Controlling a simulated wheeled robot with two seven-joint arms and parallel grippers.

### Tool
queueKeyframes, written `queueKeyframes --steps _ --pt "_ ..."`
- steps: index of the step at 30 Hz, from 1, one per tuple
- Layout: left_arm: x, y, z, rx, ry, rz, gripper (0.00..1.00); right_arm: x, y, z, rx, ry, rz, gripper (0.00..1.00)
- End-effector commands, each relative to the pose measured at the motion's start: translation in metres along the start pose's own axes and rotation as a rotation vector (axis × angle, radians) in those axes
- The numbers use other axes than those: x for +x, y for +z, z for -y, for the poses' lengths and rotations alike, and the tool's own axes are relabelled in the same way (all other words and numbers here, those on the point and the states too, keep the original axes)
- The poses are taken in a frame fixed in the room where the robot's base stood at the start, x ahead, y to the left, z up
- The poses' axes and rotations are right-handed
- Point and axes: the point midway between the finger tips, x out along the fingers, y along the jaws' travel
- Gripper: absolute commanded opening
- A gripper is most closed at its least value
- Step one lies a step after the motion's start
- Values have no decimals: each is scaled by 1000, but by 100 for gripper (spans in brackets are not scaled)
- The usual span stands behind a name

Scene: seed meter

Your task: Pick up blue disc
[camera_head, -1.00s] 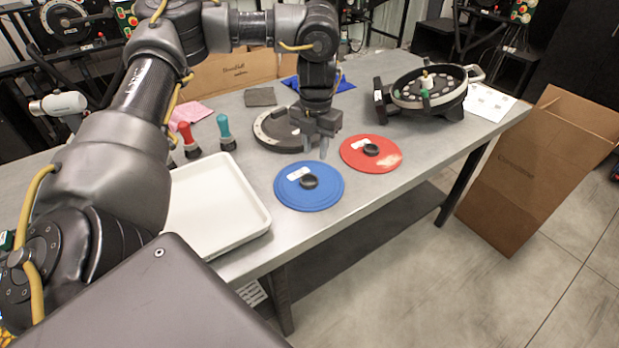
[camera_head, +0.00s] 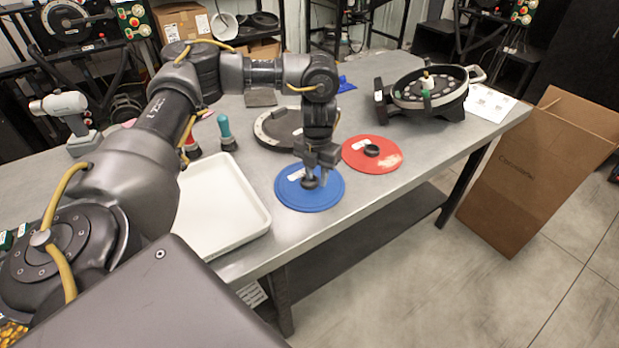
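The blue disc (camera_head: 318,198) lies flat on the table near its front edge, with a black round knob (camera_head: 309,184) at its middle and a white label. My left gripper (camera_head: 317,180) points down over the disc's middle, with its fingertips at the knob, one on either side as far as I can see. The fingers look apart. I cannot tell whether they touch the knob. My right gripper is not in view.
A red disc (camera_head: 386,160) lies just right of the blue disc. A white tray (camera_head: 262,222) is to the left. A dark round cover (camera_head: 268,141) lies behind, and the seed meter (camera_head: 455,107) stands at the back right. A cardboard box (camera_head: 520,175) is on the floor.

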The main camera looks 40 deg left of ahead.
Motion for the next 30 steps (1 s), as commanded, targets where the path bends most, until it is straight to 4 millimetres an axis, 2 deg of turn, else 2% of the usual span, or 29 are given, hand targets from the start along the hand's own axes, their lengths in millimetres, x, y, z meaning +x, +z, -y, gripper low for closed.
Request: queueKeyframes --steps 3,11,18,30 --pt "12 0 0 -1 1 -1 29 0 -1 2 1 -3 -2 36" --pt "15 0 0 -1 1 1 29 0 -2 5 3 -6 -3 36" --pt "15 0 0 -1 1 1 0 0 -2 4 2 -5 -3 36" --pt "14 0 0 -1 0 2 0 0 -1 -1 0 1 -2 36"
